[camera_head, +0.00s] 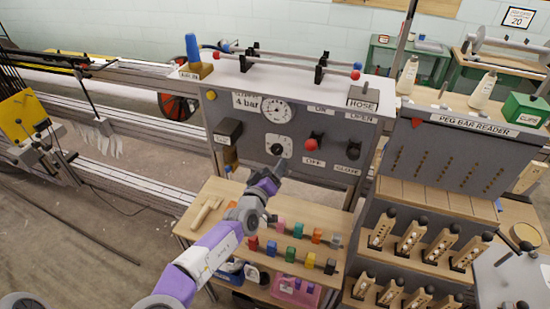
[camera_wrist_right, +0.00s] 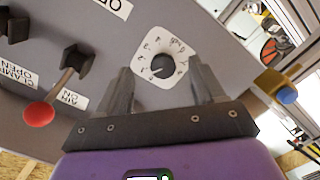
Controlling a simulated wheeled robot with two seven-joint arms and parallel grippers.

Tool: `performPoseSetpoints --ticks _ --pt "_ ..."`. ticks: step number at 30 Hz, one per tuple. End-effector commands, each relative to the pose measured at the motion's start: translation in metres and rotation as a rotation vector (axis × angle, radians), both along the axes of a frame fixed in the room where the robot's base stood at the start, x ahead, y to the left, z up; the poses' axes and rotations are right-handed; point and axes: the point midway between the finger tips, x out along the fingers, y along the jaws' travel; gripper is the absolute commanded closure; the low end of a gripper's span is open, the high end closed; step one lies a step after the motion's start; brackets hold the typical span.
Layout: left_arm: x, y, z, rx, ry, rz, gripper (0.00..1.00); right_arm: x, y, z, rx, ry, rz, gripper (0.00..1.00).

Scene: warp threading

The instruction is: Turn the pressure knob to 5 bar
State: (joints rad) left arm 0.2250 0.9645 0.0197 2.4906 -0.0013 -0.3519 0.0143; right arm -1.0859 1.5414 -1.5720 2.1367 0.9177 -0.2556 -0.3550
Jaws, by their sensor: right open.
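The grey control panel (camera_head: 230,112) carries a white dial plate (camera_head: 287,142) with a dark pressure knob (camera_head: 277,149) at its centre. In the right wrist view the knob (camera_wrist_right: 161,66) and its numbered dial plate (camera_wrist_right: 150,42) show upside down; the numbers are too small to read surely. A round gauge (camera_head: 276,111) above sits beside a "4 bar" label (camera_head: 245,102). My right gripper (camera_head: 272,170) is in front of the panel, just below the dial. Its two fingers (camera_wrist_right: 160,70) are apart and empty, one to each side of the knob in view. Contact cannot be told.
A red-tipped lever (camera_head: 311,145) and a black lever (camera_head: 353,150) are right of the dial. A black box (camera_head: 228,131) is at its left. Below, a wooden shelf (camera_head: 195,228) holds coloured blocks and a mallet (camera_head: 206,212). The peg bar reader (camera_head: 450,150) stands at the right.

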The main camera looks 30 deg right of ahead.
Motion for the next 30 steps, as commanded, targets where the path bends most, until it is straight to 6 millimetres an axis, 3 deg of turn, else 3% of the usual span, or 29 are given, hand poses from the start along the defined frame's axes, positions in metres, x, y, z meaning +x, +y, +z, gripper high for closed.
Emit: performPoseSetpoints --ticks 2,5,18,30 --pt "0.000 0.000 -0.003 0.000 0.000 0.000 0.57 0.005 0.013 0.008 -0.047 -0.033 0.032 0.32" --pt "0.000 0.000 -0.005 0.000 0.000 0.000 0.57 0.009 0.016 0.014 -0.069 -0.051 0.046 0.32" --pt "0.000 0.000 -0.014 0.000 0.000 0.000 0.57 0.049 -0.031 0.014 -0.068 -0.051 0.045 0.32" --pt "0.000 0.000 -0.014 0.000 0.000 0.000 0.57 0.056 -0.038 0.015 -0.070 -0.049 0.046 0.32"
